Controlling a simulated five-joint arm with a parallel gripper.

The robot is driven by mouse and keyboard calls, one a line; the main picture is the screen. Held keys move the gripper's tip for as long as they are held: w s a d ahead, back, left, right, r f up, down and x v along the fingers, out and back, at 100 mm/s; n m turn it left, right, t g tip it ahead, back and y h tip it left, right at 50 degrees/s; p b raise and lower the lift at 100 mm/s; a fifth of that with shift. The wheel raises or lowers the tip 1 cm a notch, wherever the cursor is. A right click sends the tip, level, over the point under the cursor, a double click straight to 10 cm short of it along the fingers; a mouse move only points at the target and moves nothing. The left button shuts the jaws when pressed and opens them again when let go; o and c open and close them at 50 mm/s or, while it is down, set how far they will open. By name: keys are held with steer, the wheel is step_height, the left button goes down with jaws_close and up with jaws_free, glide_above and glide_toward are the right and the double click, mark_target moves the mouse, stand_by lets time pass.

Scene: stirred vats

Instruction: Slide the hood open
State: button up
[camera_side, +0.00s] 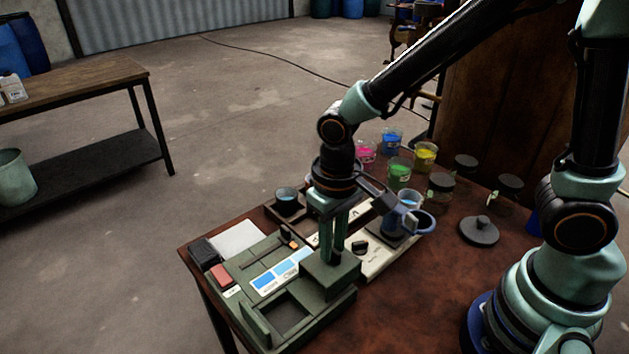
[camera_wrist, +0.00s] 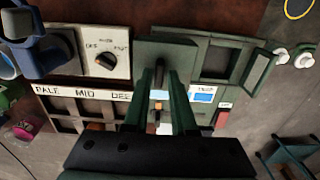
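The hood looks to be the dark green block (camera_side: 330,278) on the right end of the green reader box (camera_side: 215,295) at the table's front. It also shows as a green block (camera_wrist: 165,48) at the top middle of the wrist view. My gripper (camera_side: 333,258) points down with its fingertips at the top of this block. In the wrist view my two green fingers (camera_wrist: 163,72) run up to the block with a narrow gap between them. Whether they clasp a grip on it is hidden. A dark square recess (camera_side: 284,313) lies open beside the block.
An upright flap (camera_side: 255,325) stands at the recess. A red button (camera_side: 222,273) and blue swatches (camera_side: 282,272) are on the box. A dial panel (camera_wrist: 106,52), a blue-handled mug (camera_side: 408,215) and several beakers of colour, including green (camera_side: 399,173), stand close behind.

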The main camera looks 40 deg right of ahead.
mark_target(334, 249)
steer(key=shift+o, duration=0.5)
step_height(334, 249, up, 12)
stand_by(0.4)
steer(key=shift+d, duration=0.1)
steer(key=d+r+t, duration=0.1)
steer(key=d+t, duration=0.1)
steer(key=d, duration=0.5)
steer(key=s+d+r+t, duration=0.1)
steer(key=d+r+t, duration=0.1)
steer(key=d, duration=0.4)
steer(key=shift+d+t, duration=0.35)
steer(key=shift+t, duration=0.45)
